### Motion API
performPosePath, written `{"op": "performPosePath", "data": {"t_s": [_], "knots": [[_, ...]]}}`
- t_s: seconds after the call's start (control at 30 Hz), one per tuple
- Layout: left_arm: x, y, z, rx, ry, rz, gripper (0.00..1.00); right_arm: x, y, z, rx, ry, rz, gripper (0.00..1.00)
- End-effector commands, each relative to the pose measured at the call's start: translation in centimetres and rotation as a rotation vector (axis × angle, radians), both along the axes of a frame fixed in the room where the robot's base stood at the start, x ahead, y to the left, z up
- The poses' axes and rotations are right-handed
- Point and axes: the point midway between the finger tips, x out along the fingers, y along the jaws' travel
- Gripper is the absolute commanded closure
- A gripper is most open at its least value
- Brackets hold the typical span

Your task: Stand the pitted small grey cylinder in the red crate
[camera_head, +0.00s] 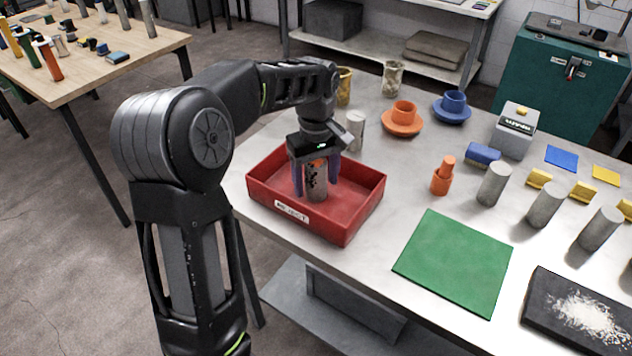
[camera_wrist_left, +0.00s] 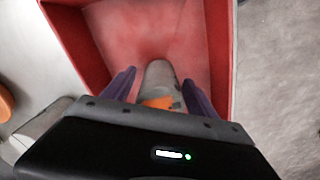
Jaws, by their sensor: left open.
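The pitted small grey cylinder (camera_head: 317,188) is upright inside the red crate (camera_head: 347,232), with dark pits and an orange patch near its top. It also shows in the left wrist view (camera_wrist_left: 159,74), above the crate floor in the picture. My left gripper (camera_head: 315,184) points down into the crate, with its purple fingers apart on either side of the cylinder. The fingers also show in the left wrist view (camera_wrist_left: 159,92), with gaps beside the cylinder. The gripper body hides part of the cylinder's top. My right gripper is not in view.
Another grey cylinder (camera_head: 355,127) stands just behind the crate. An orange cup on a saucer (camera_head: 403,122), an orange holder (camera_head: 442,181) and several grey cylinders stand to the right. A green mat (camera_head: 455,262) and a dark tray (camera_head: 540,312) lie at the front right.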

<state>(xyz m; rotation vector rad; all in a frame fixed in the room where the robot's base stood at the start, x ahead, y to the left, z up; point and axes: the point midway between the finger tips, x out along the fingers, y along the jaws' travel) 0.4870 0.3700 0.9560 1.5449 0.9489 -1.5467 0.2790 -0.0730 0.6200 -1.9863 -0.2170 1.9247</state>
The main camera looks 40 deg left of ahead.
Motion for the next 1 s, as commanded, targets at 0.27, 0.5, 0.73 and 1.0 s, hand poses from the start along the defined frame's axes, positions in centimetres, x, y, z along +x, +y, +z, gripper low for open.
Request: {"op": "performPosePath", "data": {"t_s": [0.27, 0.5, 0.73, 1.0], "knots": [[0.1, 0.0, 5.3, 0.001, -0.006, 0.000, 0.33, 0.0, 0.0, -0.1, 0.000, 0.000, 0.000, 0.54], [0.0, 0.0, 10.3, 0.000, 0.000, 0.000, 0.33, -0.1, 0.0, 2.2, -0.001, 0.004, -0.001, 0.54], [0.0, 0.0, 11.2, 0.000, 0.000, -0.001, 0.33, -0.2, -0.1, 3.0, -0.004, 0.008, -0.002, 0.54], [0.0, 0.0, 11.1, 0.000, 0.000, 0.000, 0.33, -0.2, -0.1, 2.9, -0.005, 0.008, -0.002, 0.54]]}}
